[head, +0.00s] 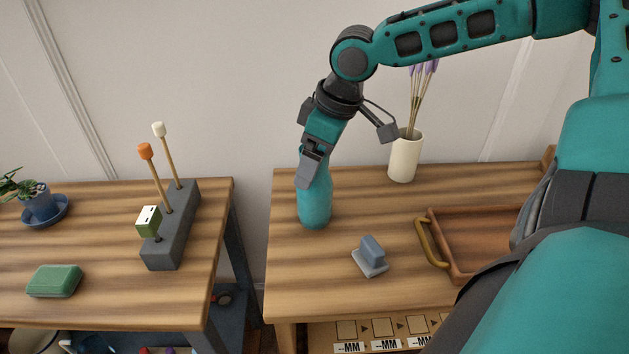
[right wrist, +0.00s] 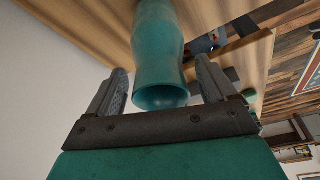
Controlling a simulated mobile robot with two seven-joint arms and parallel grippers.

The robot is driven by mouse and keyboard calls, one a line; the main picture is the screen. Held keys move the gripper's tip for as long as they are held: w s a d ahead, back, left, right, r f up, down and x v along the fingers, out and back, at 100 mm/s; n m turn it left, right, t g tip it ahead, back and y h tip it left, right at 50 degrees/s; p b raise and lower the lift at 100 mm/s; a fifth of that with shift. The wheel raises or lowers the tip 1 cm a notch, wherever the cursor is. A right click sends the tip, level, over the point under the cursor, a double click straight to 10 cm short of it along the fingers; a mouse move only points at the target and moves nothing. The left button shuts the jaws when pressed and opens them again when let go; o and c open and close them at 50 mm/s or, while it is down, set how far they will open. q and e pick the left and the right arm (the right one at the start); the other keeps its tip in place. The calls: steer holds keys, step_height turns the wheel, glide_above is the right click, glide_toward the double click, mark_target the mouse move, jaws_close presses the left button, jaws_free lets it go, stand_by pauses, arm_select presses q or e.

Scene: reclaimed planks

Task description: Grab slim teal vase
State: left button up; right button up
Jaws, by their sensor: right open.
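The slim teal vase (head: 315,205) stands upright on the right wooden table, near its left edge. My right gripper (head: 309,172) comes down from above at the vase's top and partly hides its neck in the head view. In the right wrist view my right gripper (right wrist: 160,86) is open, with one finger on each side of the teal vase (right wrist: 158,45). The vase's open mouth faces the palm with a gap. Whether a finger touches the vase I cannot tell. My left gripper is not in view.
A cream vase with dried flowers (head: 404,158) stands behind right. A grey-blue block on a base (head: 371,256) lies in front, and a wooden tray (head: 436,232) with a curved handle is at right. The left table (head: 100,225) is across a gap.

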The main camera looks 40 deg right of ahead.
steer(key=shift+f, duration=0.1)
jaws_close()
stand_by(0.8)
